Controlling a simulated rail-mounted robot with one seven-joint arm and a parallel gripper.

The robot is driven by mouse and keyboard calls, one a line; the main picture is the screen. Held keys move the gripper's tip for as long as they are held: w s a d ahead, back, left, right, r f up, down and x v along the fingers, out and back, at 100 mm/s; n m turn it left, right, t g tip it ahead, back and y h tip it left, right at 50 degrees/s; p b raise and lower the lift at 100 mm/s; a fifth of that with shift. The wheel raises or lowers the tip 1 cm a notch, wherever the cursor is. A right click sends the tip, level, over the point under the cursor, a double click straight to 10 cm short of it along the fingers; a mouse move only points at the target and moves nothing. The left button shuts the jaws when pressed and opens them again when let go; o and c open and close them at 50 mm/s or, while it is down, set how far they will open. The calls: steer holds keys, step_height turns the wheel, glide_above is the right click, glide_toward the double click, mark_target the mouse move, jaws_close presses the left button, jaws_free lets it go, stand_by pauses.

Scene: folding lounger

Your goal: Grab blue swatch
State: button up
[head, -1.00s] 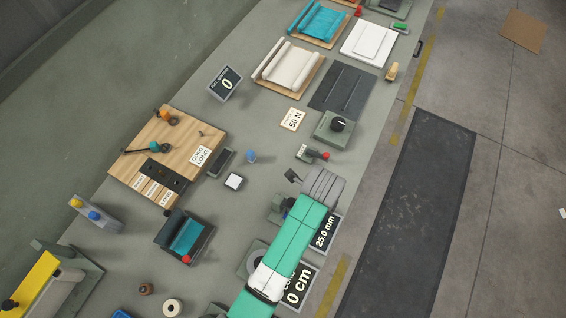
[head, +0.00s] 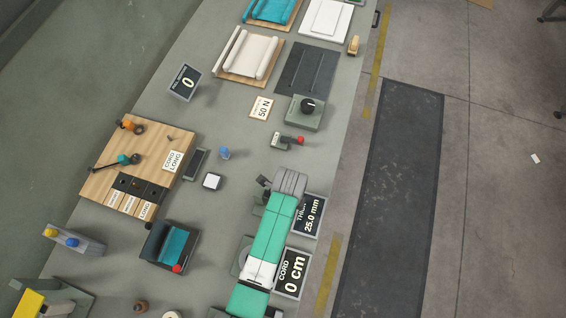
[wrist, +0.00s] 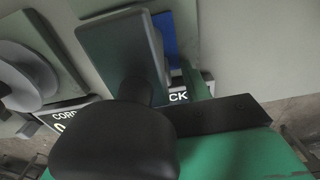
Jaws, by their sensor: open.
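A flat blue patch (wrist: 165,38), which looks like the blue swatch, shows in the wrist view at the top, on a grey-green block. A dark grey gripper part covers much of it. My gripper (head: 264,183) is open at the end of my green arm, low over the right side of the bench in the head view. In the wrist view its dark parts fill the middle and appear close to the blue patch. I cannot tell whether they touch it. In the head view the swatch is not visible, apparently hidden under my arm.
Beside my arm stand a "CORD 0 cm" display (head: 291,272) and a "25.0 mm" display (head: 310,216). A red-tipped lever (head: 299,140) and a dial box (head: 305,112) are beyond my gripper.

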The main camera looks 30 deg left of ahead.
jaws_close()
steer(key=shift+r, duration=0.15)
